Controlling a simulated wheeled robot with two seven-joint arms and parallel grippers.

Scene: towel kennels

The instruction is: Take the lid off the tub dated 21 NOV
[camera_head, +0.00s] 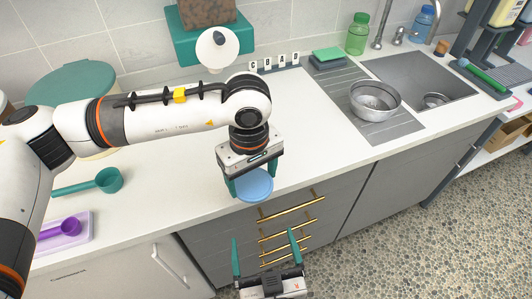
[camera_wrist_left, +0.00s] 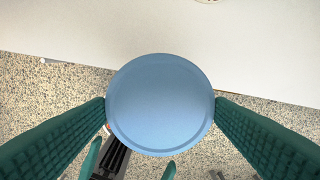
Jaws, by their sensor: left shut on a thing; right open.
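A round light-blue lid (camera_head: 255,186) is between the green fingers of my left gripper (camera_head: 255,187), at the counter's front edge. In the left wrist view the blue lid (camera_wrist_left: 160,104) fills the middle, with a finger at each side and floor behind it. Whether a tub is under it is hidden. My right gripper (camera_head: 266,243) is open and empty, lower, in front of the drawers; its fingertips also show at the bottom of the left wrist view. No 21 NOV date is readable in either view.
A large teal-lidded container (camera_head: 75,82) stands at the back left, partly behind my left arm. A green scoop (camera_head: 108,180) and a purple scoop (camera_head: 70,227) lie at left. A metal bowl (camera_head: 375,100) is by the sink (camera_head: 420,75). The counter right of my left gripper is clear.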

